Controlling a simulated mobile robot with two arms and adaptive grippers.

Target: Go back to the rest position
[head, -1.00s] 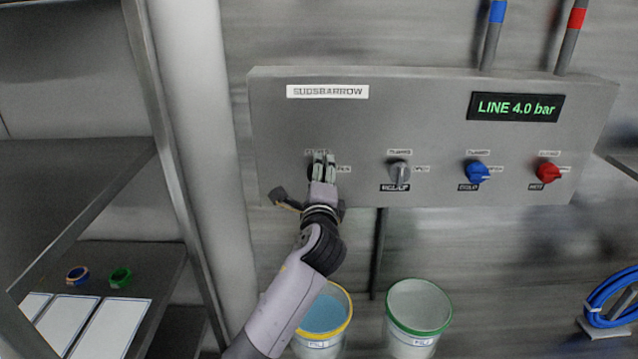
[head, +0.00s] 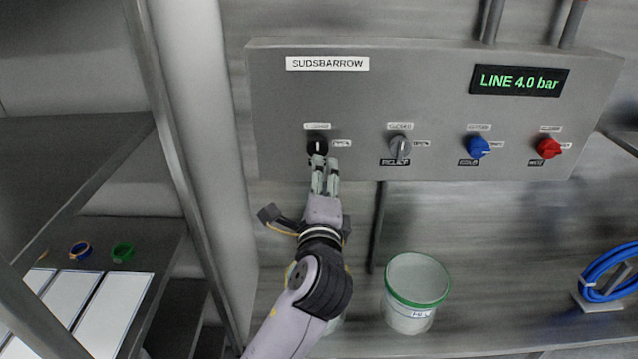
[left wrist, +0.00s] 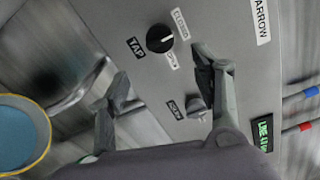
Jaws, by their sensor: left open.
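My left gripper (head: 325,172) is open and empty, just below the black knob (head: 317,146) on the grey panel (head: 440,85). In the left wrist view its two fingers (left wrist: 160,80) stand apart with nothing between them. The black knob (left wrist: 160,38) there lies beyond the fingertips, apart from them, beside a TAP label and with a white mark on its face. The knob's own lower part is close to the fingertips in the head view. My right gripper is in no view.
A grey knob (head: 399,147), blue knob (head: 477,147) and red knob (head: 549,147) sit along the panel. The display (head: 518,81) reads LINE 4.0 bar. A green-rimmed bucket (head: 410,318) stands below; a yellow-rimmed bucket (left wrist: 18,135) is mostly behind my arm. Shelves stand left, a blue hose (head: 603,272) right.

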